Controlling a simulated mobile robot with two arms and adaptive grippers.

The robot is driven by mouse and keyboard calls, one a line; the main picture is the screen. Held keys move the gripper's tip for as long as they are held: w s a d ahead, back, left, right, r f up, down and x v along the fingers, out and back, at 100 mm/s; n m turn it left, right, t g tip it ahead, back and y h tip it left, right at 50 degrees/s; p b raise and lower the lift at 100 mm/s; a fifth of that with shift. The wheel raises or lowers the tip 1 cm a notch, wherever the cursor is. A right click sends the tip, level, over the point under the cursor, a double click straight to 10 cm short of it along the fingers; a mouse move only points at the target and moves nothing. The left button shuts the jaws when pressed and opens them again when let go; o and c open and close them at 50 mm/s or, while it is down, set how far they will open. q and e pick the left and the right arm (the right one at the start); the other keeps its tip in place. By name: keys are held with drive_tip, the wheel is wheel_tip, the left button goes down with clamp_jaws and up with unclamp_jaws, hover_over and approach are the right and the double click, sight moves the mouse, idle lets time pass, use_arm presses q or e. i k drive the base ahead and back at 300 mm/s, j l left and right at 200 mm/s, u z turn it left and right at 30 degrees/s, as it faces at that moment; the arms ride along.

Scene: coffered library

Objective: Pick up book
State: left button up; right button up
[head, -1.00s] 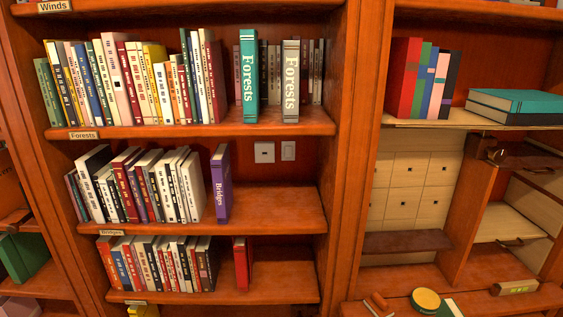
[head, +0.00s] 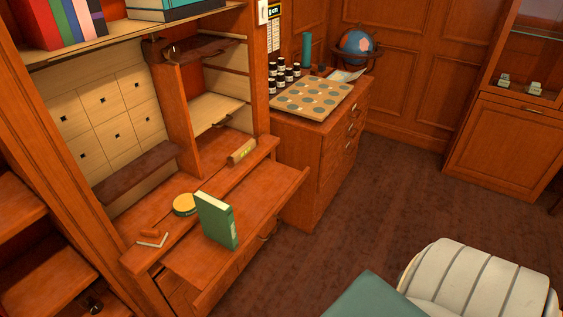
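A green book (head: 215,221) stands upright on the pulled-out wooden shelf (head: 260,205) of the desk unit, left of the picture's middle. Its cover faces me and its pale page edge shows along the top. Other books stand and lie on the upper shelf at top left, including a red book (head: 30,22) and a flat teal book (head: 160,6). Neither of my grippers shows in the head view.
A yellow round tin (head: 185,205) sits beside the green book. A low cabinet holds a board with round discs (head: 311,97), several dark bottles and a globe (head: 357,45). A cream padded chair (head: 480,282) stands at lower right. The brown carpet (head: 390,190) between is clear.

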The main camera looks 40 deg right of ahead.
sight(216, 216)
drive_tip(key=z, duration=0.8)
drive_tip(key=i, duration=0.1)
